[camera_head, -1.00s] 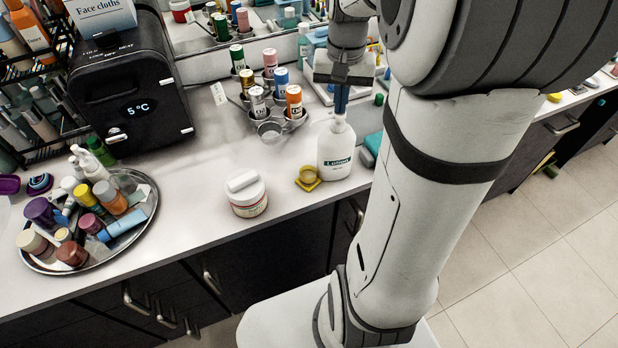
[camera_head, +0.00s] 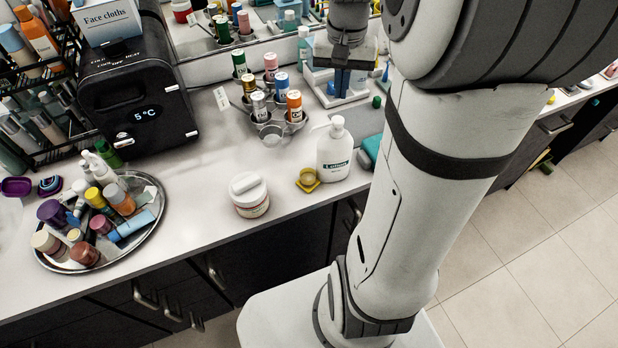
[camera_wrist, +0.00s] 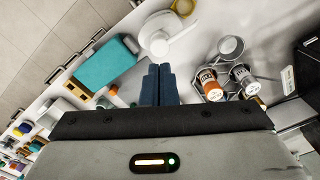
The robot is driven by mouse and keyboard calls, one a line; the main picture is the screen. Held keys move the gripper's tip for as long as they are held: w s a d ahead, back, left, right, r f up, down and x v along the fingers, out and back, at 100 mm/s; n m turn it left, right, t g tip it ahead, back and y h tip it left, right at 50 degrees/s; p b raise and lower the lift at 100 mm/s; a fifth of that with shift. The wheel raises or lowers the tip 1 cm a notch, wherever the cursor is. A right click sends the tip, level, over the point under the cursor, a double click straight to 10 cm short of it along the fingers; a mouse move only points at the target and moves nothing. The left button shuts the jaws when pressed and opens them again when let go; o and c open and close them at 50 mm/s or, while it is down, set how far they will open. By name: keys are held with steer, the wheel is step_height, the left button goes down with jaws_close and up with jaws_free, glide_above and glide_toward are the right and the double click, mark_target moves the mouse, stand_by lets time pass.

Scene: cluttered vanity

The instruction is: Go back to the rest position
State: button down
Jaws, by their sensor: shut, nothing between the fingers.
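My gripper (camera_head: 341,84) is shut and empty. In the head view it hangs above the back of the counter, up and right of the white lotion bottle (camera_head: 334,152). In the wrist view its blue fingers (camera_wrist: 158,86) lie side by side, pointing toward the lotion bottle (camera_wrist: 158,42). The bottle stands upright on the counter, apart from the fingers. My arm hides part of the counter on the right.
A rack of cans (camera_head: 270,128) stands left of the bottle. A white jar (camera_head: 249,196) and a yellow item (camera_head: 307,179) are near the front edge. A round tray (camera_head: 150,222) of bottles and a black cabinet (camera_head: 133,88) fill the left. A teal box (camera_wrist: 106,62) lies near the bottle.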

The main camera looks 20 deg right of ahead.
stand_by(0.3)
steer(key=s+a+n+t, duration=0.3)
steer(key=s+a+n, duration=0.2)
steer(key=s+a, duration=0.7)
steer(key=shift+s+f+n, duration=0.15)
steer(key=shift+s+n, duration=0.15)
steer(key=shift+s, duration=0.1)
stand_by(0.6)
